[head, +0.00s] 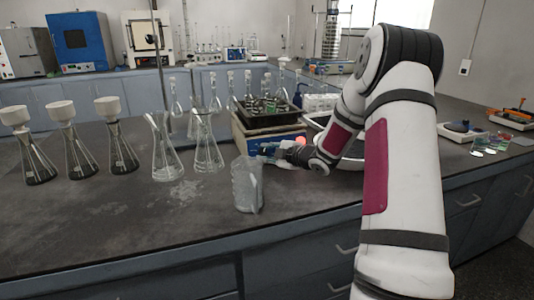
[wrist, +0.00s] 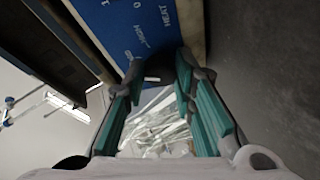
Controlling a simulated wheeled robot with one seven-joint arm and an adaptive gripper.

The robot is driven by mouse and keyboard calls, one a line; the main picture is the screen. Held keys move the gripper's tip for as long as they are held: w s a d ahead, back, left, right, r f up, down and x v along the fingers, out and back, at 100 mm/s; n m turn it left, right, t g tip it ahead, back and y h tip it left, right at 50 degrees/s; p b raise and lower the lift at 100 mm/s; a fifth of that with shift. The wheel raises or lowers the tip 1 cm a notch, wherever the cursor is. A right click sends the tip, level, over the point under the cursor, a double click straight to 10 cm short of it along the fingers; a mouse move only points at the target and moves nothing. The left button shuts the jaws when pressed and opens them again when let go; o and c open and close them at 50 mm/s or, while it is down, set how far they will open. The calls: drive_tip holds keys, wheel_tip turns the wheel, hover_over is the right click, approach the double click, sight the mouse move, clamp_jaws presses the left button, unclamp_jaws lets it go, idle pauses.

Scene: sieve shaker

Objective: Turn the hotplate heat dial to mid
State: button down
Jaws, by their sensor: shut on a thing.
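The hotplate (head: 240,134) stands on the bench with a dark tray of glassware on top. Its blue front panel (wrist: 125,25) fills the upper wrist view, with white letters reading HEAT, HIGH and 0. The dark heat dial (wrist: 183,62) is at the fingertips, partly hidden by them. My gripper (wrist: 163,80) has teal-padded fingers and is shut on the dial at the panel. In the head view my gripper (head: 272,151) reaches the hotplate's front from the right. The dial's pointer cannot be made out.
A glass beaker (head: 247,185) stands just in front of the hotplate, close below my gripper. Two clear flasks (head: 207,150) stand to its left, then several funnel-topped flasks (head: 120,155). The bench's front left is clear.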

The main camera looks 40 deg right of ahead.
drive_tip(key=c, duration=1.3)
unclamp_jaws()
drive_tip(key=shift+a, duration=0.1)
drive_tip(key=shift+c, duration=0.2)
drive_tip(key=shift+s+r, duration=0.1)
drive_tip(key=shift+s, duration=0.3)
drive_tip(key=v, duration=1.1)
